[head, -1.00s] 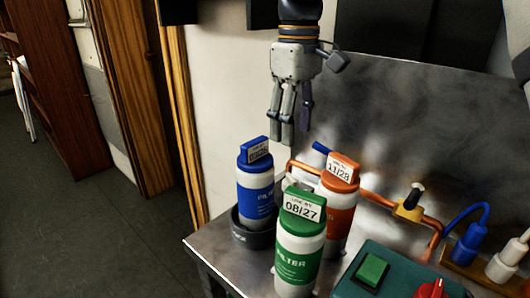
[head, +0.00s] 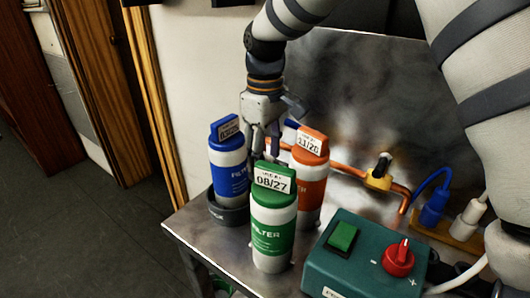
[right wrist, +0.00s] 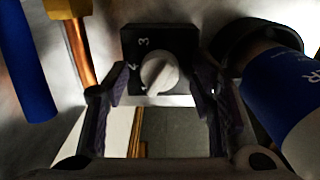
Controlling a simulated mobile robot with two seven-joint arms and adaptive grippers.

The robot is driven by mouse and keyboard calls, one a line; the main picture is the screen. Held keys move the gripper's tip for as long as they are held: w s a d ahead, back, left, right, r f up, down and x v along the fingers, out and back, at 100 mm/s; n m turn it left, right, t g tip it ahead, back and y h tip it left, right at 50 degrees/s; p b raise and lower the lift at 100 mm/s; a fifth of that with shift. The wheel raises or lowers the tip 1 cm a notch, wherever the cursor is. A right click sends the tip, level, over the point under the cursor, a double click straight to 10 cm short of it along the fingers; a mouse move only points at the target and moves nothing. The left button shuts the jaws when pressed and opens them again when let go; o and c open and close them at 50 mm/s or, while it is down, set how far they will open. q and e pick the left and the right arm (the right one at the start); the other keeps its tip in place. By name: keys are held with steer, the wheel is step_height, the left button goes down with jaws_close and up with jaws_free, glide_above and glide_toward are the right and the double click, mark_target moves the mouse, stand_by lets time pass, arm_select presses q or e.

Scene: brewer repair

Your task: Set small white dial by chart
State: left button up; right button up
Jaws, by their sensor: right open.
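The small white dial (right wrist: 160,73) shows in the right wrist view on a black block marked with numerals, of which a 3 and a 4 can be read. My right gripper (right wrist: 165,105) is open, with one dark finger to each side of the dial, and the dial looks free between them. In the head view the right gripper (head: 262,147) reaches down behind the filters, its tips partly hidden. The dial is hidden there. No chart can be made out. My left gripper is not in view.
Blue (head: 229,168), green (head: 272,235) and orange (head: 310,178) filters stand close around the right gripper. The blue one sits in a dark round holder (head: 226,212). A copper pipe with a yellow valve (head: 378,178) and a teal control box (head: 362,262) are to the right.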

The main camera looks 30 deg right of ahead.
steer(key=c, duration=1.2)
steer(key=shift+r+m, duration=0.1)
steer(key=shift+m, duration=0.7)
steer(key=m+p, duration=0.1)
steer(key=m, duration=0.9)
steer(key=shift+m, duration=0.3)
